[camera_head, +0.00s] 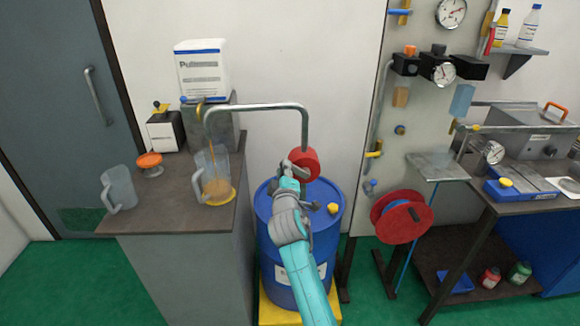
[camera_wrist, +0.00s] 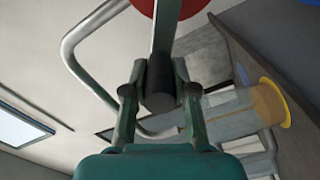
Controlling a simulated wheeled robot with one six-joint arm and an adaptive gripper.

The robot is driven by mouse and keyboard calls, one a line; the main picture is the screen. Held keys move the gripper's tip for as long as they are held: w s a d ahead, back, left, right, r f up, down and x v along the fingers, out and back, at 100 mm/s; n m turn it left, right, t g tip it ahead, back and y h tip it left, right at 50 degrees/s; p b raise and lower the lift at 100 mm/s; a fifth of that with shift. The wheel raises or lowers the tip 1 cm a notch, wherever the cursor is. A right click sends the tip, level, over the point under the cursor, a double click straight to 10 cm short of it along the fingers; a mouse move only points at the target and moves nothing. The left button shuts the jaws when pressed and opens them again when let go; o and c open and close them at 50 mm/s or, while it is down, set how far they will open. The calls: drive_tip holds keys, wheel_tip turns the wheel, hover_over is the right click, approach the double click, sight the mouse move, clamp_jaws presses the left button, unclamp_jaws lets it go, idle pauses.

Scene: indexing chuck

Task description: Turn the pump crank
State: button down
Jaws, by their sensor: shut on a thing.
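The pump has a red body (camera_head: 305,164) above the blue drum (camera_head: 283,232), with a grey bent pipe (camera_head: 262,106) running left over the counter. My gripper (camera_head: 289,176) is at the pump's front left. In the wrist view my gripper (camera_wrist: 157,84) is shut on the dark cylindrical handle (camera_wrist: 160,76) of the crank, one finger on each side. The grey crank arm (camera_wrist: 165,32) runs from the handle to the red body (camera_wrist: 168,8). In the head view the handle is hidden by my gripper. A clear jug (camera_head: 216,180) with brown liquid stands under the pipe outlet.
An empty-looking jug (camera_head: 119,188) and an orange-topped item (camera_head: 150,163) stand on the counter (camera_head: 170,211). Right of the drum are a red hose reel (camera_head: 402,219) and a workbench (camera_head: 505,205). A yellow cap (camera_head: 333,208) sits on the drum top.

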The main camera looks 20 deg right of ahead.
wheel_tip(320, 180, down, 11)
drive_tip(key=n, duration=1.5)
drive_tip(key=shift+d+n, duration=0.3)
drive_tip(key=shift+n, duration=0.1)
drive_tip(key=shift+s+f, duration=0.1)
drive_tip(key=shift+f, duration=0.05)
drive_tip(key=c, duration=0.9)
unclamp_jaws()
drive_tip(key=v, duration=1.2)
